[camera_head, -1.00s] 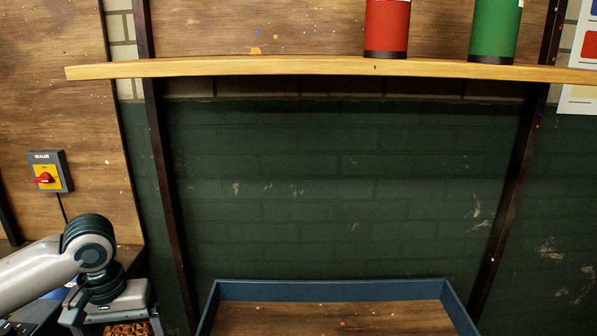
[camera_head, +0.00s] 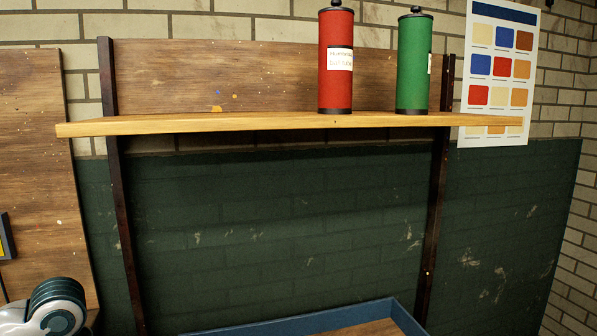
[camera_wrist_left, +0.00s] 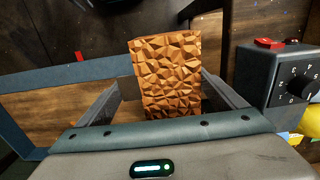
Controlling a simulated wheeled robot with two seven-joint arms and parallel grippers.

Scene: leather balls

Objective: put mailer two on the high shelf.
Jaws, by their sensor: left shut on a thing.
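My left gripper (camera_wrist_left: 160,82) is shut on a brown mailer (camera_wrist_left: 168,75) with a faceted, crumpled-looking surface, which stands out between the two fingers in the left wrist view. I cannot read any number on it. In the head view only a rounded joint of my left arm shows at the lower left; the gripper and mailer are out of that picture. The high shelf (camera_head: 230,124) is a pale wooden board on dark uprights. Its left and middle parts are bare. My right gripper is not in view.
A red canister (camera_head: 336,75) and a green canister (camera_head: 413,70) stand on the shelf's right half. A blue-rimmed tray (camera_head: 290,325) lies below; a blue rim also shows in the wrist view (camera_wrist_left: 60,74). A dark dial box (camera_wrist_left: 290,88) with a red button is right of the gripper.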

